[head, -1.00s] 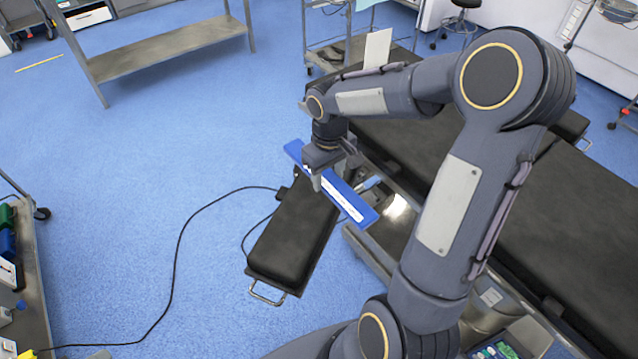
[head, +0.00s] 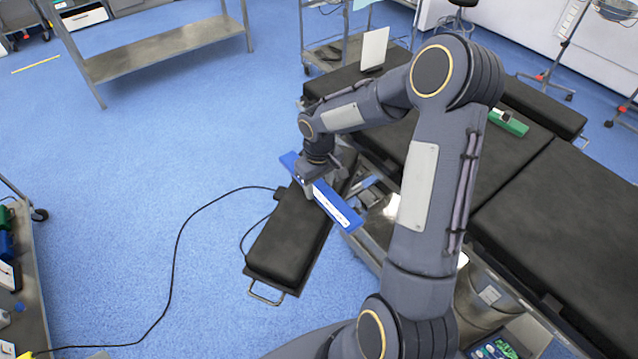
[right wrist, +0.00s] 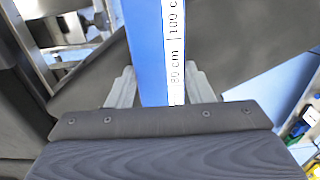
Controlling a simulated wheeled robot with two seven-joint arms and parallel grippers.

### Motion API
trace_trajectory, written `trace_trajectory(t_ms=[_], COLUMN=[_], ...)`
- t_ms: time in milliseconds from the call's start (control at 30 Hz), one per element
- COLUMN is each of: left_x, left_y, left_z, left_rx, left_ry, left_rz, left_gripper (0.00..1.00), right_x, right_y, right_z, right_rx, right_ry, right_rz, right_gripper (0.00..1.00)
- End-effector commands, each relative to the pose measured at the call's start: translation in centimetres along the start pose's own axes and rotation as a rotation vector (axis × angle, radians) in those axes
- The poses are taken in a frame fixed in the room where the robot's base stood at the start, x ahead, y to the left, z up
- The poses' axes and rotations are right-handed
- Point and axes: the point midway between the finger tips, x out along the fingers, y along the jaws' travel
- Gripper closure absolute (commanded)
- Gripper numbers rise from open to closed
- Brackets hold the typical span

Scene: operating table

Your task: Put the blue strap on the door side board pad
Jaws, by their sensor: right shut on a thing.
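The blue strap (head: 343,210) is a flat, stiff-looking band with a white printed scale along it. My right gripper (head: 311,188) is shut on it and holds it slanting across the upper part of the black side board pad (head: 285,245). I cannot tell from the head view how far above the pad it is. In the right wrist view the strap (right wrist: 148,50) runs between the two grey fingers of the gripper (right wrist: 152,92), with centimetre marks showing. The pad's far end is partly hidden by the gripper and strap. My left gripper is not in view.
The black operating table (head: 560,215) lies to the right, with a green object (head: 508,121) on it. A black cable (head: 178,260) crosses the blue floor left of the pad. A metal cart (head: 30,290) stands at the far left.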

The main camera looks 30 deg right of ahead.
Motion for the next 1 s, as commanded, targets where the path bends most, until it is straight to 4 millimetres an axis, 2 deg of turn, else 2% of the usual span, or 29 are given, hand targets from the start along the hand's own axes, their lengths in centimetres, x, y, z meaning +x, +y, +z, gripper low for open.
trace_trajectory(t_ms=[33, 67, 200, 467, 600, 733, 1000], left_x=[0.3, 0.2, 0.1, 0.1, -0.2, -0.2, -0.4], left_y=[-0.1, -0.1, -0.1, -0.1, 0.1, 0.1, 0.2], left_z=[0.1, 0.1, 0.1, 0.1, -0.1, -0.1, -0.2], left_rx=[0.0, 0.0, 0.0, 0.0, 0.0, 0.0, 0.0], left_ry=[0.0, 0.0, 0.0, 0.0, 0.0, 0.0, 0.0], left_rz=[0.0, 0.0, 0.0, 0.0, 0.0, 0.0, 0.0], left_gripper=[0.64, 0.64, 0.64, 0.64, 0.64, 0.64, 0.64], right_x=[0.3, 0.2, 0.2, 0.1, -0.7, -2.9, -8.7], right_y=[0.0, 0.0, 0.0, 0.0, 0.0, 0.0, 0.0], right_z=[0.0, 0.0, 0.0, 0.0, 0.0, -0.1, -0.1], right_rx=[0.0, 0.0, 0.0, 0.0, 0.0, 0.0, 0.0], right_ry=[0.001, 0.0, 0.0, 0.0, 0.002, 0.006, 0.005], right_rz=[0.0, 0.0, 0.0, 0.0, 0.001, 0.002, 0.002], right_gripper=[0.79, 0.51, 0.32, 0.31, 0.31, 0.31, 0.31])
